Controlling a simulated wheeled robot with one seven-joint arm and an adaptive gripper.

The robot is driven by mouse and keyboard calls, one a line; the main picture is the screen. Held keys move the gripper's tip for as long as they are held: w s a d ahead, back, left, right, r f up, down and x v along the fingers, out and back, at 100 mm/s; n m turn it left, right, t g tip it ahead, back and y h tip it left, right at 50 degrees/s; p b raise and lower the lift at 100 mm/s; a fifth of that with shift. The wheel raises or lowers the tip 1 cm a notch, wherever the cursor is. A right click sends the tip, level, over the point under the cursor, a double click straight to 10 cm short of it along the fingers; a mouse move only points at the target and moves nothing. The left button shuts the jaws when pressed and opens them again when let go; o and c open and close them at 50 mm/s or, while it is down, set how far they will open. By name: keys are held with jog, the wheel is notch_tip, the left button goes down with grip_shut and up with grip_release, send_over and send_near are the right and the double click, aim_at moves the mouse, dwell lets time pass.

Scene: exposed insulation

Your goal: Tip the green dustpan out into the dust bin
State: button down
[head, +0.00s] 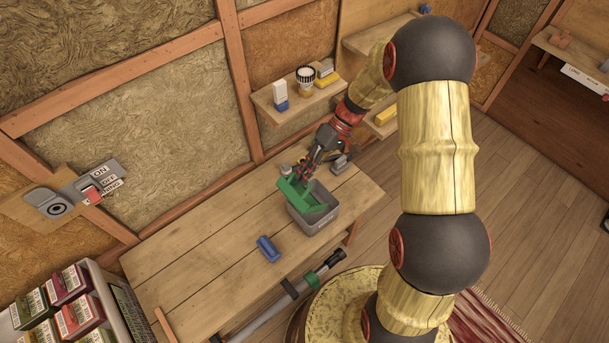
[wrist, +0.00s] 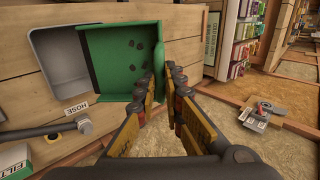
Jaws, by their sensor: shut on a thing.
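The green dustpan (head: 293,193) is at my gripper (head: 309,168) and overlaps the dust bin in the head view. In the wrist view the dustpan (wrist: 112,72) shows its open tray with several small dark bits on it. My gripper (wrist: 160,88) is shut on the dustpan near its rear edge; the exact grip spot is partly hidden by the fingers. The grey dust bin (head: 318,226) stands on the wooden workbench. It also shows in the wrist view (wrist: 50,75), with the dustpan covering one side of it. The visible part of its inside looks bare.
The workbench (head: 200,250) is mostly clear, with a blue object (head: 267,248) in front of the bin. Small items stand behind the bin by the wall. A wall shelf (head: 290,105) holds bottles and boxes. A hose tube (head: 290,300) runs along the bench's front.

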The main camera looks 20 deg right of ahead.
jog(key=shift+w+d+r+y, duration=0.1)
jog(key=shift+w+d+y, duration=0.2)
jog(key=shift+d+y, duration=0.4)
jog(key=shift+d, duration=0.1)
jog(key=shift+w+d+g+y, duration=0.2)
jog(key=shift+d, duration=0.25)
jog(key=shift+w+d+g+y, duration=0.2)
jog(key=shift+d, duration=0.2)
jog(key=shift+d, duration=0.1)
jog(key=shift+w+d+y+b, duration=0.35)
jog(key=shift+d+y, duration=0.25)
jog(key=shift+d, duration=0.15)
jog(key=shift+w+d+f+g+y+b, duration=0.15)
jog(key=shift+w+d+g+y, duration=0.1)
jog(key=shift+d, duration=0.2)
jog(key=shift+w+d+f+g+y+b, duration=0.15)
jog(key=shift+d+g+y, duration=0.1)
jog(key=shift+d, duration=0.15)
jog(key=shift+r, duration=0.1)
